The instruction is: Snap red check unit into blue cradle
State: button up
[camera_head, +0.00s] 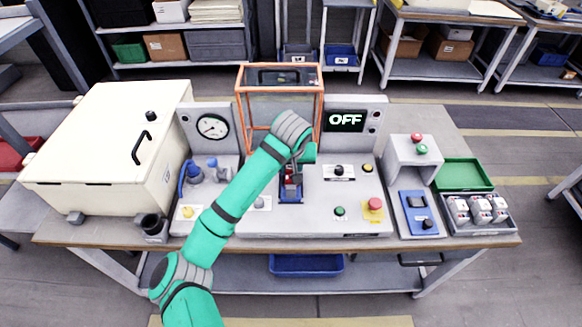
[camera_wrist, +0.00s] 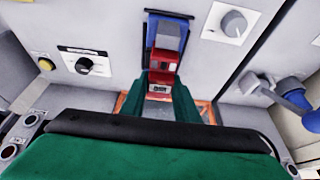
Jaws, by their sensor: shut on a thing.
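The red check unit (camera_wrist: 164,66) is between the two green fingers of my gripper (camera_wrist: 161,90) in the wrist view, with its red body and a small light label showing. My gripper is shut on it. The blue cradle (camera_wrist: 184,19) lies just beyond the unit, with a grey block inside its walls. In the head view, the blue cradle (camera_head: 291,196) is on the middle panel, and my gripper (camera_head: 291,168) is over its far end. The red unit is mostly hidden there by my wrist. I cannot tell whether the unit is seated or held above the cradle.
An orange frame (camera_head: 238,96) stands behind the cradle, near a display (camera_head: 345,120) reading OFF. A grey knob (camera_wrist: 233,23) and a black knob (camera_wrist: 86,65) flank the cradle. A cream box (camera_head: 90,140) stands left; a green tray (camera_head: 462,174) and a parts tray (camera_head: 480,227) are right.

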jog(key=shift+f, duration=0.75)
dwell(1.1)
dwell(0.5)
jog(key=o, duration=1.3)
jog(key=shift+c, duration=0.2)
jog(key=v, duration=1)
jog(key=shift+s+r, duration=0.2)
jog(key=shift+r, duration=0.15)
